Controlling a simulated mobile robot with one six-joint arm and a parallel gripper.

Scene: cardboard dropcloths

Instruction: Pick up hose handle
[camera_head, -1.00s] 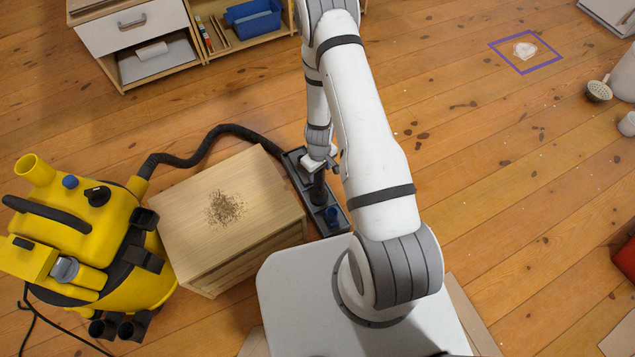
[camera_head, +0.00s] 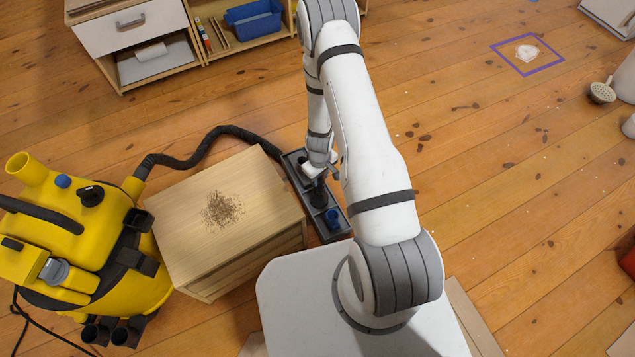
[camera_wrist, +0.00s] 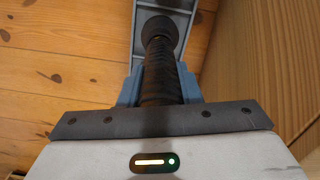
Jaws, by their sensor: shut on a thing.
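The hose handle (camera_wrist: 160,68) is a black ribbed grip with a wider round collar at its far end in the wrist view. My gripper (camera_wrist: 158,92) is shut on it, with blue-grey fingers on both sides of the grip. In the head view my gripper (camera_head: 318,172) is over the dark grey narrow tray (camera_head: 335,236), beside the wooden box. The handle is mostly hidden there by my gripper and arm. A black corrugated hose (camera_head: 205,142) runs from the yellow vacuum (camera_head: 85,240) to the tray's far end.
The wooden box (camera_head: 180,245), with a brown debris pile (camera_head: 222,209) on top, stands between vacuum and tray. A small blue piece (camera_head: 332,217) sits in the tray. A shelf unit (camera_head: 135,30) is at the back left. Open floor lies right, with a purple-outlined square (camera_head: 528,54).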

